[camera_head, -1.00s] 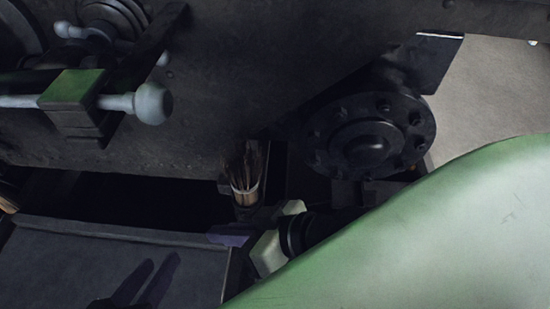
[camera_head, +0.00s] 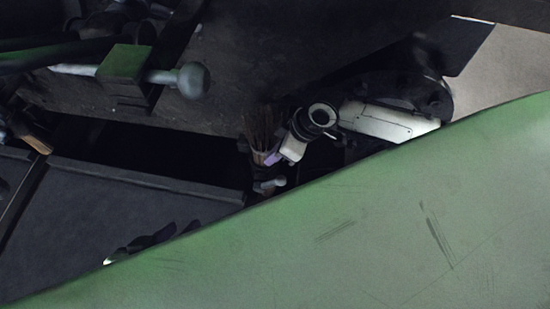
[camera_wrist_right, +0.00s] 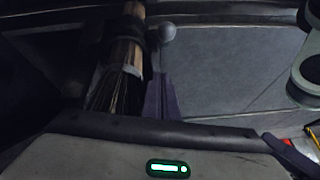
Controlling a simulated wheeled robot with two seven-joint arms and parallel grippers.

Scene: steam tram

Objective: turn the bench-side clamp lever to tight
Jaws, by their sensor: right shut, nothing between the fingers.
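A grey lever with a ball end (camera_head: 268,185) sits at the bench side, just below a pot of brushes. In the right wrist view its ball (camera_wrist_right: 167,33) and shaft stand beyond my finger. My right gripper (camera_head: 273,158), white and black with purple fingers, is shut and empty, just above the lever in the head view. Its purple fingers (camera_wrist_right: 160,98) line up with the lever's shaft in the wrist view; whether they touch cannot be told. A dark greenish form from the left edge may be my left arm; its jaws cannot be made out.
The brush pot (camera_head: 259,152) is close beside my right gripper; its brushes (camera_wrist_right: 118,65) loom left in the wrist view. A vise bar with a ball end (camera_head: 192,80) juts out at upper left. A large green surface fills the lower right, hiding much.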

